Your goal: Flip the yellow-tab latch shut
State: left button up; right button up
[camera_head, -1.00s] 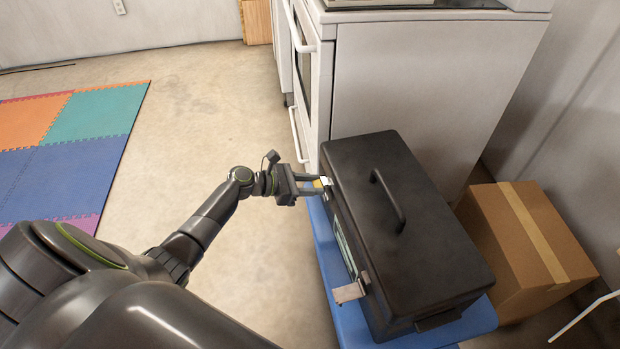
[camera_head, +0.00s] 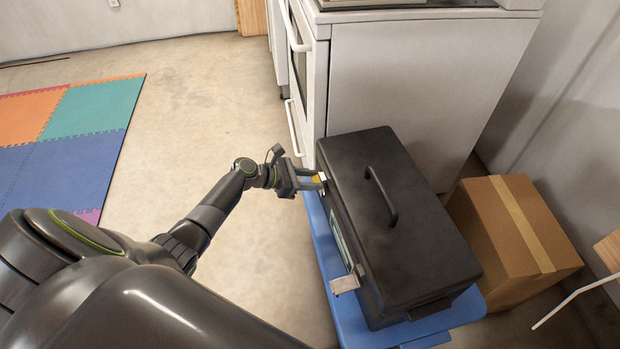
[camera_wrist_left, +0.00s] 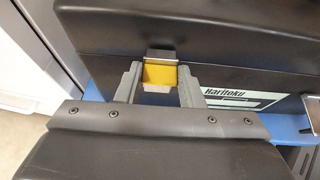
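The yellow-tab latch (camera_wrist_left: 160,74) is on the long side of the black toolbox (camera_head: 405,225), near its far end. In the left wrist view it has a metal upper edge, a yellow face and a pale lower end. My left gripper (camera_head: 321,181) is at this latch. In the left wrist view its two fingers (camera_wrist_left: 160,80) are apart, one on each side of the tab; I cannot tell whether they touch it. The fingers partly hide the latch in the head view (camera_head: 317,178). My right gripper is not in view.
A second, metal latch (camera_head: 344,284) juts out from the near end of the same side. The toolbox stands on a blue support (camera_head: 325,265). A white cabinet (camera_head: 400,95) is behind it and a cardboard box (camera_head: 497,225) to its right. Open floor lies left.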

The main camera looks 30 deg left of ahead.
pick_arm(q)
jog(key=o, duration=0.4)
jog(key=shift+o, duration=0.2)
jog(key=shift+s+a+r, duration=0.2)
jog(key=shift+s+a, duration=0.1)
jog(key=shift+a, duration=0.05)
jog(key=p+v, duration=0.2)
jog(key=v, duration=1.4)
jog(key=shift+s+p, duration=0.2)
jog(key=shift+p, duration=0.1)
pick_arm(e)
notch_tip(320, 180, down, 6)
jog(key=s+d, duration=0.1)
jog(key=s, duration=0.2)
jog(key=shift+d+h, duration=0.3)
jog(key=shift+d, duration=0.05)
pick_arm(q)
jog(key=shift+r, duration=0.1)
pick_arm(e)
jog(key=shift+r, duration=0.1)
